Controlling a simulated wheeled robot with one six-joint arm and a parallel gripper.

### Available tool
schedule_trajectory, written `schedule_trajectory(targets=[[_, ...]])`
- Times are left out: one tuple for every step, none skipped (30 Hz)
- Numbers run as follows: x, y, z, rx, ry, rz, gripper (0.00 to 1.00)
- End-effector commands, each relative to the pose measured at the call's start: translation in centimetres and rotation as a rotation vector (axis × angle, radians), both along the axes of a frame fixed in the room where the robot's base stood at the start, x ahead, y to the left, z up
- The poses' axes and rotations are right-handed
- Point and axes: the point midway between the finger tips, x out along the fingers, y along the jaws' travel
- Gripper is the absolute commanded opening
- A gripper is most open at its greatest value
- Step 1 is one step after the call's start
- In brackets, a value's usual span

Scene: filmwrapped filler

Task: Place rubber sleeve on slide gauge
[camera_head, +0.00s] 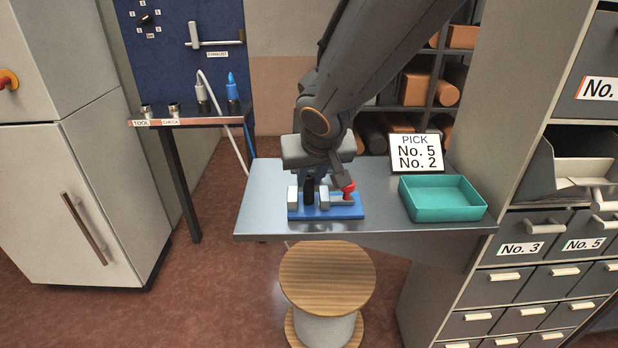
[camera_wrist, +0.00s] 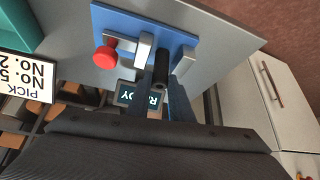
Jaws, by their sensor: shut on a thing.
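The slide gauge is a blue base (camera_head: 345,212) with two upright grey blocks and a red knob (camera_head: 348,188) at its right end. It also shows in the wrist view (camera_wrist: 118,22), with the red knob (camera_wrist: 104,57) on the left. The rubber sleeve is a black cylinder (camera_head: 309,191), upright between the two grey blocks. My gripper (camera_head: 311,175) is above the gauge, shut on the sleeve's upper part. Whether the sleeve's bottom touches the base is hidden.
A small dark display reading READY (camera_wrist: 140,96) sits by the gauge. A teal tray (camera_head: 442,213) and a sign reading PICK No. 5 No. 2 (camera_head: 417,153) stand to the right on the grey table (camera_head: 262,185). Drawers line the far right; a round wooden-topped stool (camera_head: 327,277) stands in front.

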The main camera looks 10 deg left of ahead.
Motion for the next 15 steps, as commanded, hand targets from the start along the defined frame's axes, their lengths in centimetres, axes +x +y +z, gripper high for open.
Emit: schedule_trajectory(targets=[[-0.01, 0.03, 0.07, 0.000, -0.001, 0.000, 0.00], [-0.02, 0.03, 0.08, 0.000, -0.001, 0.000, 0.00], [-0.03, 0.05, 0.09, 0.000, -0.001, 0.001, 0.00], [-0.03, 0.05, 0.09, 0.000, -0.001, 0.001, 0.00], [-0.03, 0.06, 0.09, 0.001, -0.001, 0.001, 0.00], [-0.03, 0.06, 0.04, 0.001, -0.001, 0.001, 0.00], [-0.02, 0.08, -0.04, 0.001, -0.001, 0.001, 0.00], [-0.02, 0.08, -0.12, 0.001, -0.001, 0.001, 0.00], [-0.02, 0.08, -0.21, 0.000, 0.000, 0.002, 0.00], [-0.02, 0.08, -0.29, 0.000, 0.000, 0.002, 0.00], [-0.03, 0.07, -0.30, -0.001, 0.000, 0.002, 0.21], [-0.05, 0.07, -0.24, -0.001, 0.000, 0.002, 0.28], [-0.05, 0.06, -0.21, -0.001, 0.000, 0.002, 0.33], [-0.06, 0.07, -0.21, -0.001, 0.000, 0.002, 0.38], [-0.05, 0.07, -0.20, -0.001, 0.000, 0.002, 0.38]])
